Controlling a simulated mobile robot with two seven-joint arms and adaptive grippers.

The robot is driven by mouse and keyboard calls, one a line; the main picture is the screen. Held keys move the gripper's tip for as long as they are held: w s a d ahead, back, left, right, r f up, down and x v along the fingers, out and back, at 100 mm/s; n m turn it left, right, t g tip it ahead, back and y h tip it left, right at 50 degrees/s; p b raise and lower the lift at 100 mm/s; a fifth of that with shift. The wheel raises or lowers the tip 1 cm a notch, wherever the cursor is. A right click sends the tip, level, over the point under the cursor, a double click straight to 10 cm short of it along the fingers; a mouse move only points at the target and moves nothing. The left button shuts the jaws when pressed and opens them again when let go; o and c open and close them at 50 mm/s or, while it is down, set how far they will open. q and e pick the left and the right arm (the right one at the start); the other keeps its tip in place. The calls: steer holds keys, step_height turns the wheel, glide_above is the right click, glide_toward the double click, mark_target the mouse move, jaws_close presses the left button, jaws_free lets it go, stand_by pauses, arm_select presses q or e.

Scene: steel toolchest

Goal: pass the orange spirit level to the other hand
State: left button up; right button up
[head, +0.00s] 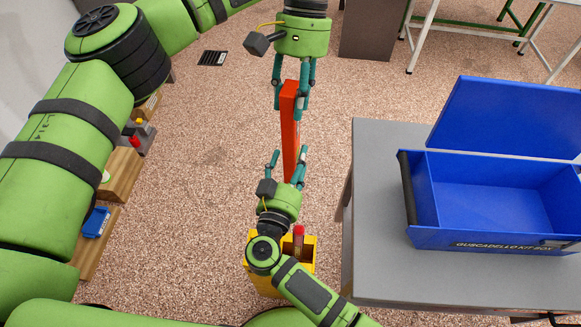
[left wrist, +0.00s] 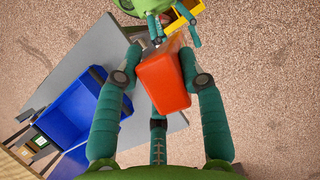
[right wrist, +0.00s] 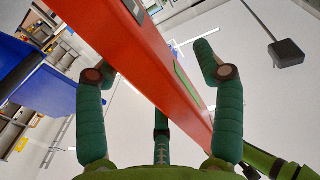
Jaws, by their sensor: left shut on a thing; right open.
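The orange spirit level (head: 289,125) hangs upright in the head view, between my two grippers. My left gripper (head: 290,100) points down and is shut on its upper end. The level also shows end-on between the fingers in the left wrist view (left wrist: 163,82). My right gripper (head: 287,165) points up below, open, with its fingers on both sides of the level's lower part. In the right wrist view the level (right wrist: 150,60) runs diagonally between the spread fingers, with a green vial window visible. I cannot tell whether the right fingers touch it.
A grey table (head: 380,170) stands at the right with an open, empty-looking blue toolbox (head: 480,195). A yellow bin (head: 308,255) with a red-topped item stands below my right gripper. Wooden boxes (head: 120,175) with small items sit at the left. The floor between is clear.

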jaws_close()
arm_select(q)
steer(key=o, duration=1.2)
arm_select(e)
steer(key=shift+r, duration=0.1)
arm_select(q)
steer(key=shift+r, duration=0.15)
